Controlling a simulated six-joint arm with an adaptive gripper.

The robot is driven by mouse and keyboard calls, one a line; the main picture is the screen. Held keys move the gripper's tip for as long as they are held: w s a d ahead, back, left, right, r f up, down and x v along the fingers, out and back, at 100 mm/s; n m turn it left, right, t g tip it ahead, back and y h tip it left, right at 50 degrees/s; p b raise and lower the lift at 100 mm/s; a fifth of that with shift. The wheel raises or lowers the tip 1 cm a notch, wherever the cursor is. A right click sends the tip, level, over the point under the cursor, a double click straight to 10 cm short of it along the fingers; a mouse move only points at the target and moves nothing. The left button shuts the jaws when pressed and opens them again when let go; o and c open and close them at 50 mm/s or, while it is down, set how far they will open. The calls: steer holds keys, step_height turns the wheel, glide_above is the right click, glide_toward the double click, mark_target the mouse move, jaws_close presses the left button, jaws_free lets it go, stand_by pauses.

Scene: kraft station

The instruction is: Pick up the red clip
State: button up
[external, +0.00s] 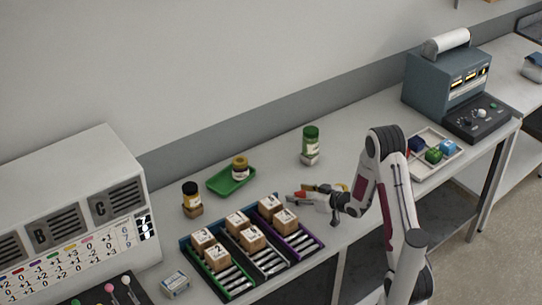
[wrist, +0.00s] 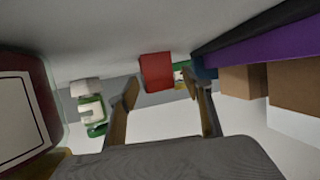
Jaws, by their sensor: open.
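The red clip (wrist: 158,72) shows in the wrist view as a red block beyond and between my fingertips. In the external view a small red piece (external: 299,195), probably the clip, lies by the right end of the tray, just left of my gripper (external: 316,195). My gripper is low over the table and points left. Its fingers are apart in the wrist view (wrist: 162,92), with a visible gap between them. I cannot tell whether either finger touches the clip.
A divided tray (external: 186,254) with numbered wooden blocks and metal bars is close on the left. Its purple edge (wrist: 260,40) shows in the wrist view. A green-lidded jar (external: 311,140) stands behind my gripper. A green dish (external: 217,184) holds another jar. Colored cubes sit in a pale tray (external: 411,174) at right.

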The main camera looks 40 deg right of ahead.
mark_target(300, 192)
stand_by(0.3)
steer(key=c, duration=1)
steer(key=shift+r, duration=0.2)
steer(key=shift+r, duration=4.8)
